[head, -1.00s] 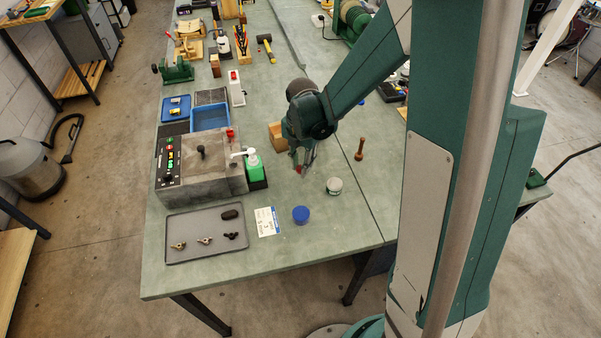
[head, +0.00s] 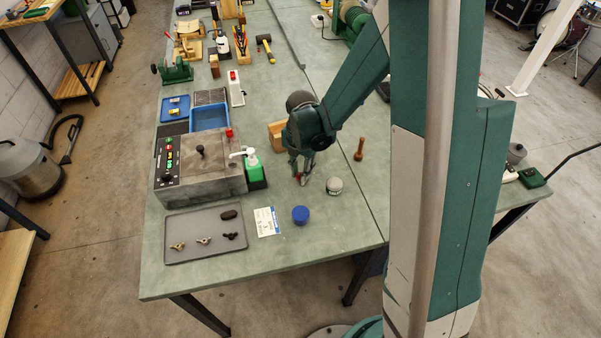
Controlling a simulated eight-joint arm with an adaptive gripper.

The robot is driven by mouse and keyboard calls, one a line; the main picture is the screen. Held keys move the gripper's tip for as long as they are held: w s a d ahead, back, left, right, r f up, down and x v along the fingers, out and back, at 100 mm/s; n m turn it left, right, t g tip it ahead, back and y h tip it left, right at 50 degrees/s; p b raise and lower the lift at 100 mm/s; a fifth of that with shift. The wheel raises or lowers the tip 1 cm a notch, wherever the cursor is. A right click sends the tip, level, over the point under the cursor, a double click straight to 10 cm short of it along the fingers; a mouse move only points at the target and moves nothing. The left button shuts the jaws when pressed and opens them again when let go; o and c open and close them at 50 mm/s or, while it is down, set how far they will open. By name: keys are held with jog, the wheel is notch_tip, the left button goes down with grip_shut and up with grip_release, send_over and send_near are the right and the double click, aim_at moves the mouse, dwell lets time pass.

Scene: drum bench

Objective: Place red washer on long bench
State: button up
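The long bench (head: 345,215) is a grey-green worktop running away from me. My gripper (head: 303,179) points down just above its near part, left of a white-lidded jar. A small red spot, apparently the red washer (head: 298,178), shows at the fingertips and seems held between them. The fingers cover most of it, and its shape is too small to make out. I cannot tell whether it touches the bench top.
Near the gripper are the jar (head: 334,186), a blue lid (head: 300,215), a wooden peg (head: 359,150), a wooden box (head: 277,134) and a green pump bottle (head: 251,163). A grey tray (head: 190,250) with small parts lies left. The bench's near right corner is clear.

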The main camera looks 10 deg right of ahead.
jog(key=shift+f, duration=0.15)
jog(key=o, duration=0.6)
jog(key=shift+r+p, duration=0.7)
jog(key=shift+r, duration=5.45)
jog(key=shift+s+d, duration=0.1)
jog(key=shift+s+d+r+m+t, duration=0.7)
jog(key=shift+s+r+m+t, duration=0.45)
jog(key=shift+s+r+m, duration=2.8)
jog(key=shift+s+d+r+m+t, duration=1)
jog(key=shift+s+r+m, duration=1.05)
jog(key=shift+s+m, duration=2.2)
jog(key=shift+s+d+r+m+t, duration=0.45)
jog(key=shift+s+r+m+t, duration=0.9)
jog(key=shift+s+r+m, duration=2.75)
